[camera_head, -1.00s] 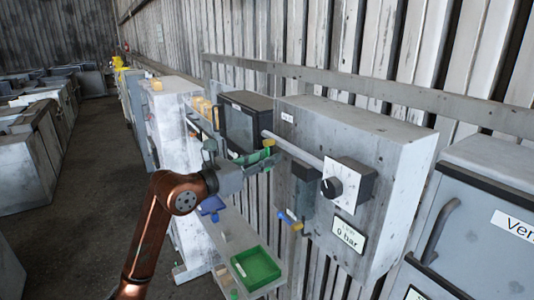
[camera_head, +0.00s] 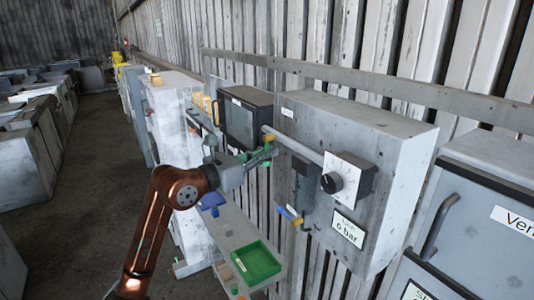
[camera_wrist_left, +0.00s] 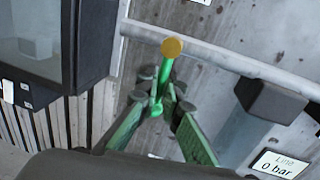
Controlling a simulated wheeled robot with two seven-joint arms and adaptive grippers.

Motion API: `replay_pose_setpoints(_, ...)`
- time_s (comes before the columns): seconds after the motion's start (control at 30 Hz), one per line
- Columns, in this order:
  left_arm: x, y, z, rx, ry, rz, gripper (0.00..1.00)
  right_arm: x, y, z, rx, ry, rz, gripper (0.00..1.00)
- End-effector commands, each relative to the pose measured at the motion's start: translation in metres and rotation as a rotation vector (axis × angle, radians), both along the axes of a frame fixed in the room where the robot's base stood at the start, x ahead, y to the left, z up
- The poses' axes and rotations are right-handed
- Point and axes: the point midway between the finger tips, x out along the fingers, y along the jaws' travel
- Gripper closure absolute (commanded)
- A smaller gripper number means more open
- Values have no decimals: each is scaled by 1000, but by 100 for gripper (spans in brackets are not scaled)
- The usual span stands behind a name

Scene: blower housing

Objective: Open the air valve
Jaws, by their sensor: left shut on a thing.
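The air valve's green lever (camera_wrist_left: 166,72) with its round yellow tip (camera_wrist_left: 172,47) shows in the left wrist view, in front of the grey pipe. In the head view the yellow tip (camera_head: 268,138) stands beside the pipe's left end. My left gripper (camera_head: 262,156) is shut on the lever. In the wrist view its green fingers (camera_wrist_left: 160,95) lie on both sides of the lever's lower part. My right gripper is not in view.
The pipe (camera_head: 297,149) runs right to a box with a black knob (camera_head: 331,183). The line pressure display (camera_wrist_left: 279,165) reads 0 bar in the wrist view. A dark screen (camera_head: 241,120) stands left of the pipe. A green tray (camera_head: 257,263) is below my left gripper.

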Motion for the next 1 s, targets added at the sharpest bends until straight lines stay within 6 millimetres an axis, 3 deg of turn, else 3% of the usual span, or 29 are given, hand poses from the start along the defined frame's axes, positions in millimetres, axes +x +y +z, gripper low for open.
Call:
replay_pose_setpoints(0.47,-2,-1,0,-21,30,0,100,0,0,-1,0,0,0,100)
replay_pose_setpoints(1.0,-13,-10,3,-234,323,1,100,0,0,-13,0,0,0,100)
